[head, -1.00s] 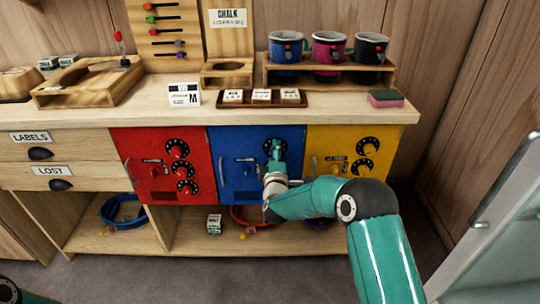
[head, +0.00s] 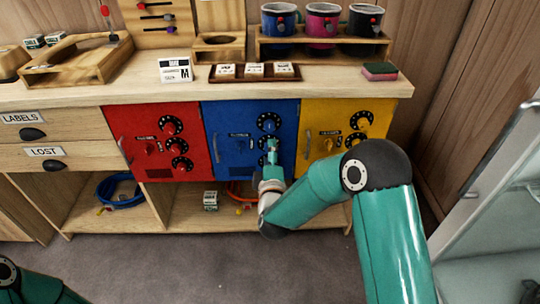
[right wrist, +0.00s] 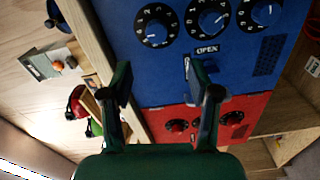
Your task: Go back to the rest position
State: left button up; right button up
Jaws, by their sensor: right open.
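My right gripper (head: 271,153) is in front of the blue cabinet door (head: 224,160), near its right side and below the upper dial (head: 269,122). In the right wrist view its two fingers (right wrist: 160,84) are spread with nothing between them. The blue door (right wrist: 185,75) fills much of that view, with several numbered black-and-blue dials along its top. Whether the fingertips touch the door is unclear. My left gripper does not show; only a dark teal part of my left arm is in the bottom left corner of the head view.
A red door (head: 158,148) and a yellow door (head: 318,118) flank the blue one. Above, the counter edge (head: 120,95) juts out, with mugs (head: 322,20), a sponge (head: 379,71) and a tile tray (head: 254,73) on top. The carpet (head: 190,265) in front is clear.

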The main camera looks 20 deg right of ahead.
jog(key=shift+s, duration=0.1)
dwell(0.4)
jog(key=s+d+f+g, duration=0.3)
jog(key=d+f, duration=0.2)
jog(key=f, duration=0.4)
jog(key=s+a+f+m+g+y, duration=0.4)
jog(key=s+f+g, duration=0.1)
jog(key=s+f, duration=0.5)
jog(key=s+a+f+m+g+y, duration=0.3)
jog(key=s+a+f+m+g, duration=0.15)
jog(key=s+f, duration=0.55)
jog(key=s+a+m+g+y, duration=0.1)
jog(key=s+a+m+g, duration=0.15)
jog(key=s, duration=0.35)
jog(key=s+a+m+g+y, duration=0.1)
jog(key=s+m+g, duration=0.1)
jog(key=s+m, duration=0.25)
notch_tip(320, 180, up, 18)
jog(key=p, duration=1.7)
jog(key=shift+s+a+f+p, duration=0.2)
jog(key=shift+s+p, duration=0.05)
jog(key=shift+p, duration=0.05)
jog(key=shift+n, duration=0.25)
